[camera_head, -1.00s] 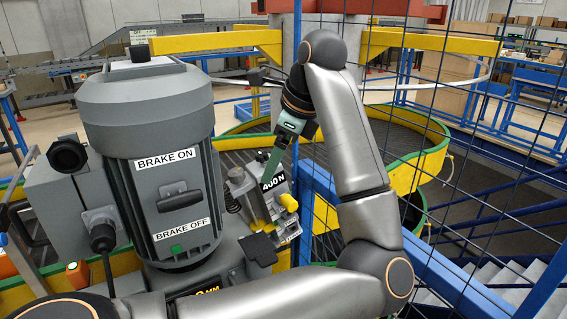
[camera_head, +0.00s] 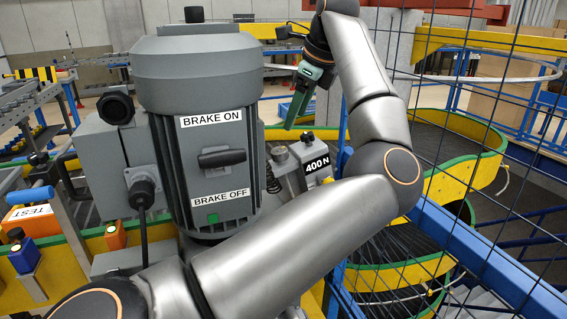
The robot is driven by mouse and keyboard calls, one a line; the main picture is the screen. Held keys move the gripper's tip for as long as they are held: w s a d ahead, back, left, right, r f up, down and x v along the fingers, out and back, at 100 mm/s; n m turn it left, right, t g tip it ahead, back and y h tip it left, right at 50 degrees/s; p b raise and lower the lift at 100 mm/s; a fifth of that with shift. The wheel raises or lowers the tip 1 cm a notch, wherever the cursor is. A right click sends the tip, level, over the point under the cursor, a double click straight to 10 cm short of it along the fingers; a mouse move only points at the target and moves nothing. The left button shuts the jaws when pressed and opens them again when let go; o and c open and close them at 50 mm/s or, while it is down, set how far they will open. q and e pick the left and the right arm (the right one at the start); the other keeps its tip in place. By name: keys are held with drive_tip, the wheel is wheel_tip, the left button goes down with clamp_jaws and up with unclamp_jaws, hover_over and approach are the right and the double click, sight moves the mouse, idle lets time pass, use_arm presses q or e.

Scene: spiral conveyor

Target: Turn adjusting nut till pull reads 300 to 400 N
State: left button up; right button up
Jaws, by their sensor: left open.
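The tensioning unit (camera_head: 292,174) is a grey metal block beside the motor, with a dark spring (camera_head: 272,180) on its left. I cannot make out the adjusting nut or a pull reading; my forearm covers the lower part of the unit. My left gripper (camera_head: 292,122) has green fingers pointing down. It is open, empty, and appears above the unit in the picture, apart from the label. My right gripper is not in view.
The grey motor (camera_head: 208,120) with "BRAKE ON" and "BRAKE OFF" labels stands left of the unit. A blue-framed mesh fence (camera_head: 455,240) runs on the right, close to my arm. The yellow-green spiral conveyor (camera_head: 400,278) lies behind. An orange "TEST" box (camera_head: 30,217) is at the left.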

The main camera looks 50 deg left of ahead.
sight(279, 150)
use_arm(q)
drive_tip(key=x, duration=0.4)
drive_tip(key=a+x, duration=0.1)
drive_tip(key=x, duration=0.8)
drive_tip(key=shift+w+a+r, duration=0.3)
drive_tip(key=shift+w+a, duration=0.05)
drive_tip(key=shift+a, duration=0.05)
clamp_jaws()
